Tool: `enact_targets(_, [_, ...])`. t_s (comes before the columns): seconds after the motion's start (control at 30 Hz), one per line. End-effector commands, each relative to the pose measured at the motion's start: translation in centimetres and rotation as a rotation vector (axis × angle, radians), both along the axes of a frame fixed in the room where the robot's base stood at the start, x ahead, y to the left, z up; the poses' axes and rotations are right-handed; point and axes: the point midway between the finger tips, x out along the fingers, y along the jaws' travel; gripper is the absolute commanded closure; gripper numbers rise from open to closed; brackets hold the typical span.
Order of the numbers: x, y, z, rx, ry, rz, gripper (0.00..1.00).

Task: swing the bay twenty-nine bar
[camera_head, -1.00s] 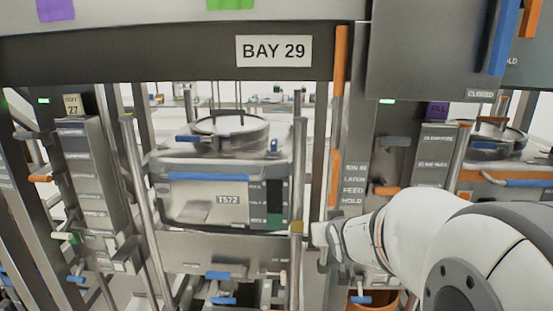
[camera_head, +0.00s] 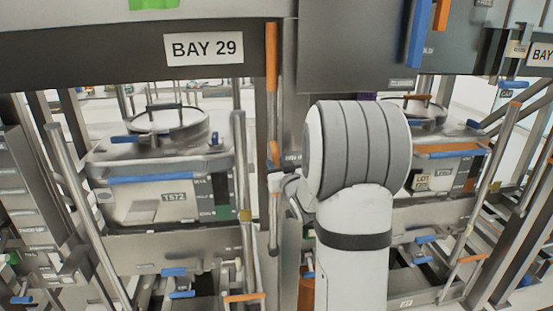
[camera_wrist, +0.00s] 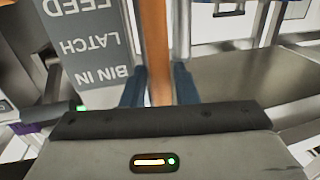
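The bay 29 sign (camera_head: 203,48) is on the dark beam over the left bay. An upright bar (camera_head: 271,60) with orange and grey sections hangs at that bay's right side. My gripper (camera_head: 275,184) is at the bar's lower orange section; my white arm is close on its right. In the wrist view, the orange bar (camera_wrist: 157,45) runs between the two blue-grey fingers of my gripper (camera_wrist: 159,86). The fingers sit close against both its sides, with no clear gap. The fingertips are small and partly hidden in the head view.
A lidded bin labelled T572 (camera_head: 150,200) stands in bay 29. Another bin (camera_head: 440,172) stands in the bay to the right. A label post (camera_wrist: 88,50) reads BIN IN, LATCH, FEED beside the bar. Frame posts and rails crowd both sides.

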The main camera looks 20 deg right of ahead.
Motion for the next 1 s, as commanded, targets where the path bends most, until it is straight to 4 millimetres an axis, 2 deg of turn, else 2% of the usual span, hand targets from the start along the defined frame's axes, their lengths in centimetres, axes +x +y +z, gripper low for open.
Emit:
enact_targets(0.2, [1.5, -0.1, 0.1, -0.001, 0.000, 0.000, 0.73])
enact_targets(0.47, [1.6, -0.2, 0.0, -0.001, 0.001, -0.001, 0.73])
enact_targets(0.8, [1.6, -0.2, 0.0, -0.001, 0.001, -0.002, 1.00])
enact_targets(1.0, [1.6, -0.2, 0.0, -0.001, 0.001, -0.002, 1.00])
